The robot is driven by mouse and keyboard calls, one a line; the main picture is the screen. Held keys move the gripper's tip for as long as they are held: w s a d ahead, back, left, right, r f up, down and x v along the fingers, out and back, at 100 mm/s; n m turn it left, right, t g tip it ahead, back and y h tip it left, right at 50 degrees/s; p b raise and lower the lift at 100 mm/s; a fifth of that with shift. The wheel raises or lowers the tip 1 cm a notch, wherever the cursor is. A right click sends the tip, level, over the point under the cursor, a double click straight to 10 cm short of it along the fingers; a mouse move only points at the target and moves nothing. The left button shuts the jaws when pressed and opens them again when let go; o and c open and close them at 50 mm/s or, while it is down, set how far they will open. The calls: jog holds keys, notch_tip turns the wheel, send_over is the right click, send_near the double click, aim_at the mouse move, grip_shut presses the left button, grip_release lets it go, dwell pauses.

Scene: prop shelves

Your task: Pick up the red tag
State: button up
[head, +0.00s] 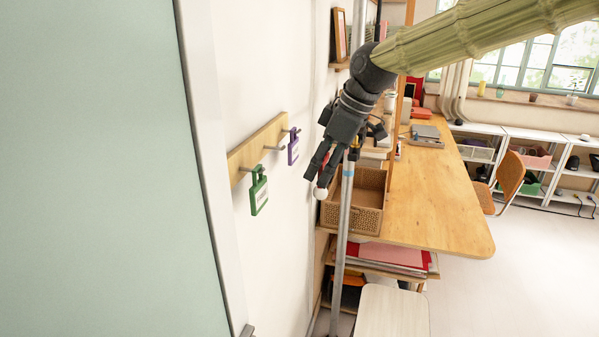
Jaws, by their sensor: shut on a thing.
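My gripper (318,178) points down in front of the white wall, to the right of a wooden peg rail. It is shut on the red tag (324,160), of which only a thin red sliver shows between the dark fingers. The rest of the tag is hidden by the fingers. A small white round thing (320,193) shows just below the fingertips; I cannot tell whether it touches them. A green tag (259,190) and a purple tag (293,147) hang from pegs on the rail (258,148).
A metal pole (346,205) stands close to the right of my gripper. Behind it are a woven basket (368,197) and a wooden desk (440,205). A pale green panel (95,170) fills the left. Open floor lies at the lower right.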

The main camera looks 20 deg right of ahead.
jog(key=s+d+p, duration=0.3)
jog(key=s+d, duration=0.1)
jog(key=d, duration=0.2)
jog(key=shift+s+d, duration=0.15)
jog(key=shift+s, duration=0.05)
dwell(0.4)
